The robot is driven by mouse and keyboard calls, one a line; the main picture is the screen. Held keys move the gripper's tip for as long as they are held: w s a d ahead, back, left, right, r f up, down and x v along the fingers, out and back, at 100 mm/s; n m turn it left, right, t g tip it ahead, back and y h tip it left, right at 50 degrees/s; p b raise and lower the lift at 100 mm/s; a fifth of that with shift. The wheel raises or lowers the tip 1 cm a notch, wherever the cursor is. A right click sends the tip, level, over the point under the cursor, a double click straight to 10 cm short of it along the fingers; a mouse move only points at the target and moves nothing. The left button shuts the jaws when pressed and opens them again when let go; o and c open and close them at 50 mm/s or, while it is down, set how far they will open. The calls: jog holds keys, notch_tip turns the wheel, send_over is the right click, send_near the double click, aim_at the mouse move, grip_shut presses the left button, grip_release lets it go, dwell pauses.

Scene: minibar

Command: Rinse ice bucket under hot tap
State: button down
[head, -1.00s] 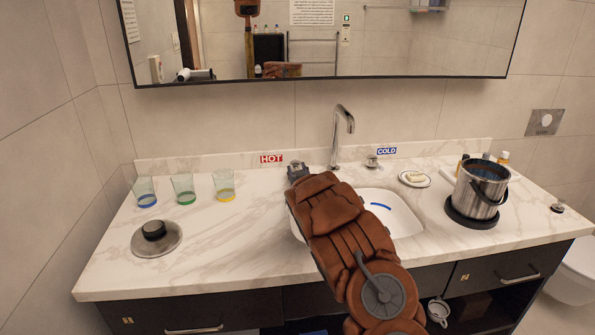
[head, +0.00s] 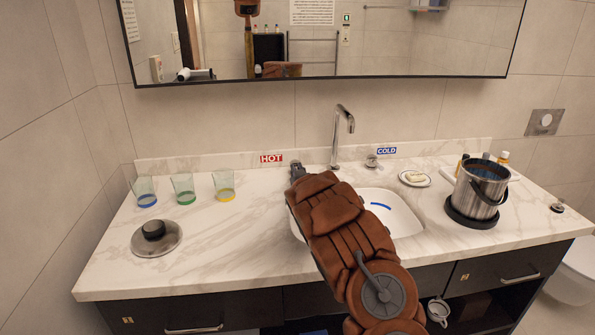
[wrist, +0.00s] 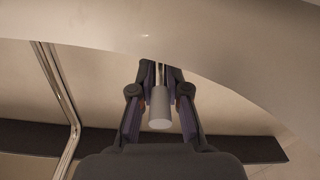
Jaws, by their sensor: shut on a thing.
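The metal ice bucket (head: 478,196) stands upright on a round black base (head: 458,213) at the right of the counter, away from my gripper. The curved chrome tap (head: 339,135) rises behind the white sink (head: 402,215); I see no water stream. My gripper (head: 297,169) is at the back of the counter below the red HOT label (head: 271,159). In the wrist view, my gripper (wrist: 160,80) is shut on a pale cylindrical knob (wrist: 160,108), seemingly the hot tap handle. My arm hides part of the sink. The cold tap handle (head: 372,161) stands right of the spout.
Three glasses with blue (head: 145,191), green (head: 184,188) and yellow (head: 224,186) bands stand on the left. A round metal lid (head: 170,243) lies in front of them. A soap dish (head: 414,179) sits between sink and bucket.

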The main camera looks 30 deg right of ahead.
jog(key=shift+w+a+f+m+h+b, duration=0.15)
jog(key=shift+m+h+b, duration=0.15)
jog(key=shift+b, duration=0.75)
jog(key=shift+m+g+h+b, duration=0.4)
jog(key=shift+h+b, duration=0.3)
jog(key=shift+b, duration=0.5)
jog(key=c, duration=1.2)
grip_release()
jog(key=shift+a, duration=0.1)
jog(key=shift+o, duration=0.2)
jog(key=v, duration=1.2)
